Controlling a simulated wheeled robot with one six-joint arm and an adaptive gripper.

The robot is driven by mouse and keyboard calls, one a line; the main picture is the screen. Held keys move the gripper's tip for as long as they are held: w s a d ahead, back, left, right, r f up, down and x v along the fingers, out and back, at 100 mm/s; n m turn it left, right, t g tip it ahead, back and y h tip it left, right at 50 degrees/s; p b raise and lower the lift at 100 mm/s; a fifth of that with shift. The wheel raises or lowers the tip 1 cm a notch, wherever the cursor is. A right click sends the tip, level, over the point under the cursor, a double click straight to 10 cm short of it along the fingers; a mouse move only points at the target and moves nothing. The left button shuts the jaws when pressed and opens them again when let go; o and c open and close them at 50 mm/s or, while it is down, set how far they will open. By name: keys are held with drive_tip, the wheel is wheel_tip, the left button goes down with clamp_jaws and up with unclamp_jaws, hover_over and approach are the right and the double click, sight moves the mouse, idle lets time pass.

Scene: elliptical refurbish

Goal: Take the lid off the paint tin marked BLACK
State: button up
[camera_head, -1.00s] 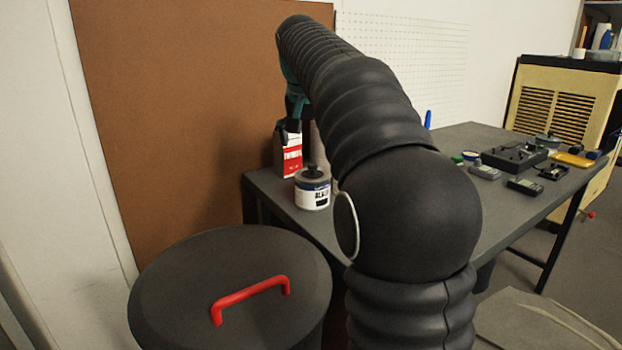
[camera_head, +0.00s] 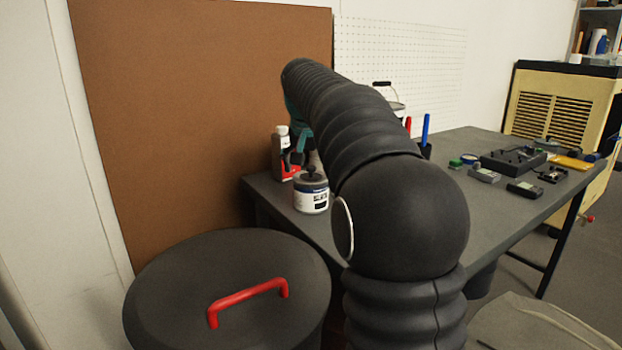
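A small tin (camera_head: 311,197) with a white label and dark blue band stands upright at the near left end of the table; its dark print is too small to read surely now, but an earlier frame suggests BLA. Its dark lid (camera_head: 311,181) with a knob is on it. My arm reaches over the table and hides much of what is behind it. Teal parts at the arm's end (camera_head: 304,138) show just above and behind the tin, seemingly apart from the lid. My gripper's fingers are too hidden to tell whether they are open or shut.
A dark bottle (camera_head: 280,150) with a white cap and red-and-white label stands close behind the tin. A drum with a red handle (camera_head: 248,295) is in front at left. A white pail (camera_head: 397,106), pens (camera_head: 426,130) and several electronic devices (camera_head: 513,160) are farther right.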

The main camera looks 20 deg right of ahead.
drive_tip(key=c, duration=1.6)
clamp_jaws()
drive_tip(key=shift+f, duration=0.15)
